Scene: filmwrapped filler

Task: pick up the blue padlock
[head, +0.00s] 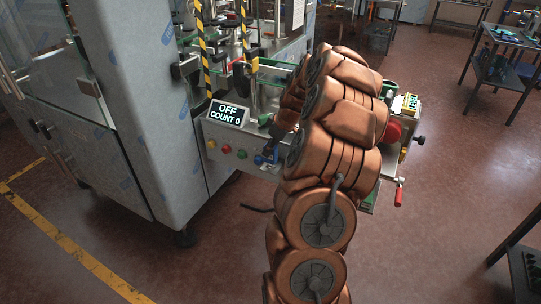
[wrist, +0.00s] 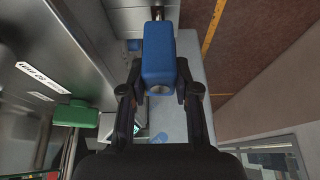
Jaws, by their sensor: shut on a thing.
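The blue padlock (wrist: 158,58) is in the middle of the wrist view, between the two fingers of my gripper (wrist: 160,85). The fingers are shut on its sides. A metal shackle end shows at the padlock's far end. In the head view my gripper (head: 272,145) is at the front of the machine's control panel, left of my copper-coloured arm. A small patch of the blue padlock (head: 266,158) shows there below the fingers. My arm hides part of the panel. I cannot tell whether the shackle is still hooked on anything.
The machine's panel carries an "OFF COUNT 0" display (head: 227,113) and several coloured buttons (head: 226,149) beside my gripper. A green block (wrist: 75,114) is at left in the wrist view. A red-handled crank (head: 398,196) sticks out at right. The floor in front is open.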

